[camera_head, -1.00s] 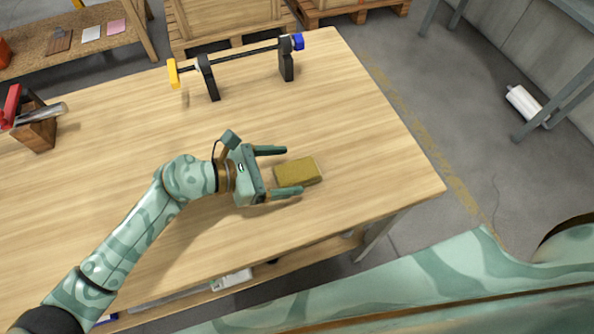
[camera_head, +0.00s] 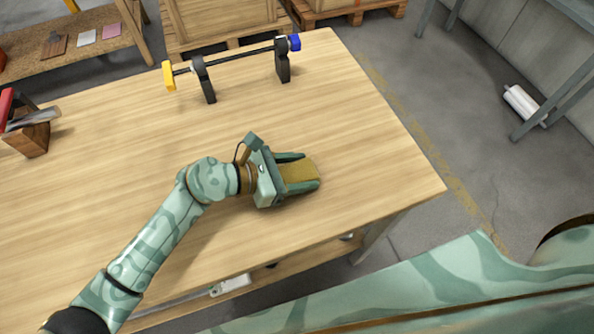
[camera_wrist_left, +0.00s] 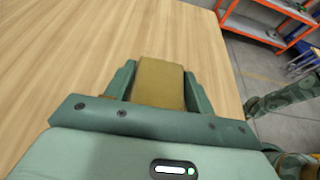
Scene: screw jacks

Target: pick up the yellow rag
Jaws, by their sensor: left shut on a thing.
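The yellow rag (camera_head: 299,172) is a small folded mustard-coloured block on the wooden table, right of centre in the head view. My left gripper (camera_head: 304,171) is shut on it, with one finger along each long side. The left wrist view also shows the rag (camera_wrist_left: 159,82) between the two fingers (camera_wrist_left: 158,88), its far end sticking out past them. I cannot tell whether the rag touches the table or is slightly above it. My right gripper is not in view.
The wooden table (camera_head: 110,135) is clear around the rag. A black bar stand with yellow and blue ends (camera_head: 203,79) stands at the back. A wooden block with tools (camera_head: 32,137) stands at the left. The table's right edge is near.

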